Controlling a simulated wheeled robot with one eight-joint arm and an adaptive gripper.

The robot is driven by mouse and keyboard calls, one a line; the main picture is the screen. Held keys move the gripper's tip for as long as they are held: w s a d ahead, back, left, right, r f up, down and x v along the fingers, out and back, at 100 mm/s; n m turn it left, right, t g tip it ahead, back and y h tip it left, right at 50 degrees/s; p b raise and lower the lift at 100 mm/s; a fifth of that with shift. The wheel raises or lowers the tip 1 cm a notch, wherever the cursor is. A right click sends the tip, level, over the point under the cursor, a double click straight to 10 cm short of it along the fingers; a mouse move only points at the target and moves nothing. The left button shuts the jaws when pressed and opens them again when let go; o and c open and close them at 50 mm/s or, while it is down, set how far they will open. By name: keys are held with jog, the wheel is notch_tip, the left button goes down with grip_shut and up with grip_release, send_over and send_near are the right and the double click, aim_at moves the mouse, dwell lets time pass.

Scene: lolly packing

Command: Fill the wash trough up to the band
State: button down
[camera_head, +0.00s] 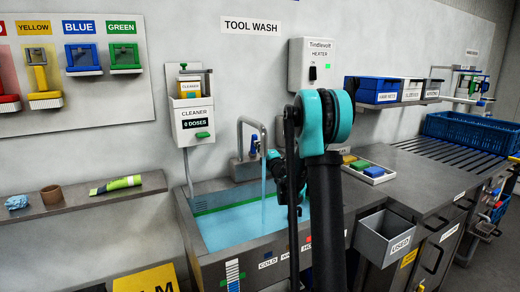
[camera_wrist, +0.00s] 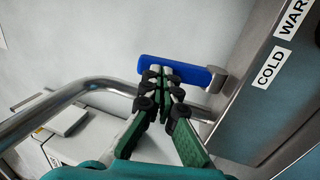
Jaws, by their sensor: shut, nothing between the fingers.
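The wash trough (camera_head: 185,213) holds blue water (camera_head: 235,229), with a green band (camera_head: 222,203) along the inside wall just above the surface. The exact gap is too small to judge. Water streams (camera_head: 264,190) from the curved tap (camera_head: 240,135) into the trough. The tap has a blue lever (camera_head: 255,144), which also shows in the wrist view (camera_wrist: 195,73). My gripper (camera_wrist: 160,74) is shut and empty, its fingertips at the blue lever; I cannot tell whether they touch. In the head view my arm hides most of the gripper.
The trough front has a coloured gauge (camera_head: 233,272) and COLD (camera_head: 268,264) labelling, partly hidden by my arm. A white cleaner dispenser (camera_head: 193,122) hangs left of the tap. A tray with coloured blocks (camera_head: 376,180) and a grey USED bin (camera_head: 385,235) are at right.

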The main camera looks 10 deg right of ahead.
jog(key=shift+w+a+r, duration=0.3)
jog(key=shift+w+r, duration=0.45)
jog(key=shift+w, duration=0.2)
